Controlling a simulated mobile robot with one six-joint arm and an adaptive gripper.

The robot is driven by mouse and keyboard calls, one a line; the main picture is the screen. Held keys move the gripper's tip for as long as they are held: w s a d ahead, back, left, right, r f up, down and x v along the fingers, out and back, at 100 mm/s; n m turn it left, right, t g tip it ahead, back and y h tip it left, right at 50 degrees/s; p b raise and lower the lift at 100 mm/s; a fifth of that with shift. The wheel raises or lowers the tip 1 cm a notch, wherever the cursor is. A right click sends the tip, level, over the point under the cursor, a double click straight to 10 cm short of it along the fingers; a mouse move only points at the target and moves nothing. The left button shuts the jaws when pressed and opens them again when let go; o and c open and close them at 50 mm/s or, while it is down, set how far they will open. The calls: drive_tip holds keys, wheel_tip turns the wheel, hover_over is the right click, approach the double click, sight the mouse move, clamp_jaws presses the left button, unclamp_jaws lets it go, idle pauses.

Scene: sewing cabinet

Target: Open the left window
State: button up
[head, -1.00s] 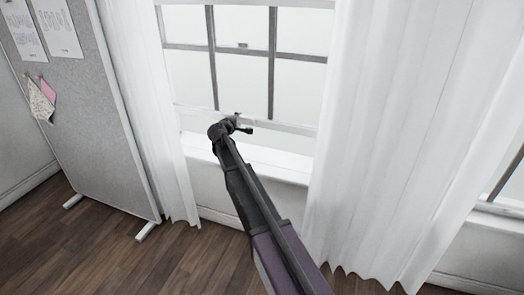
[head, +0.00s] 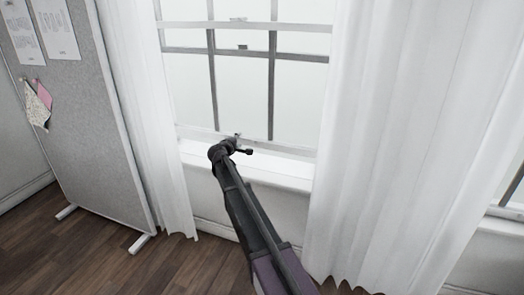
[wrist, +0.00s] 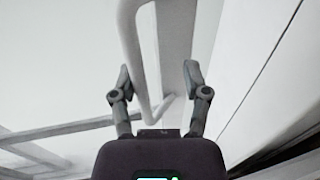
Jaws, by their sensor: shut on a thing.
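The left window (head: 242,82) is in the middle of the head view, a pale sash with dark-looking glazing bars between white curtains. Its bottom rail (head: 290,147) is low, close above the white sill (head: 285,174); whether a gap is left between them is hard to tell. My gripper (head: 236,145) is at this rail, left of its middle. In the wrist view, a white curved handle (wrist: 141,70) runs between the two fingers of my gripper (wrist: 158,78), which is shut on it. The exact finger contact is not clear.
White curtains hang left (head: 145,120) and right (head: 385,140) of the window. A grey pinboard (head: 95,130) on feet stands at left. Part of another window (head: 512,198) shows at the right edge. Bare wooden floor (head: 100,262) lies in front.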

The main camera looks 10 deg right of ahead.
drive_tip(key=shift+f+b, duration=3.25)
drive_tip(key=shift+f, duration=0.35)
drive_tip(key=p+v, duration=0.3)
drive_tip(key=v, duration=1)
drive_tip(key=s+d+r+m+g+y+p, duration=0.1)
drive_tip(key=s+d+r+m+g+p, duration=0.2)
drive_tip(key=s+r+p, duration=0.6)
drive_tip(key=s+d+r+m+g+y+p, duration=0.1)
drive_tip(key=s+d+r+m+g+p, duration=0.3)
drive_tip(key=p, duration=1.6)
drive_tip(key=s+d+r+g, duration=0.1)
drive_tip(key=s+d+r, duration=0.2)
drive_tip(key=s+r, duration=0.3)
drive_tip(key=shift+s+r+m+y+p, duration=0.2)
drive_tip(key=shift+s+m+y+p, duration=0.1)
drive_tip(key=shift+s+p, duration=0.1)
drive_tip(key=shift+f, duration=0.1)
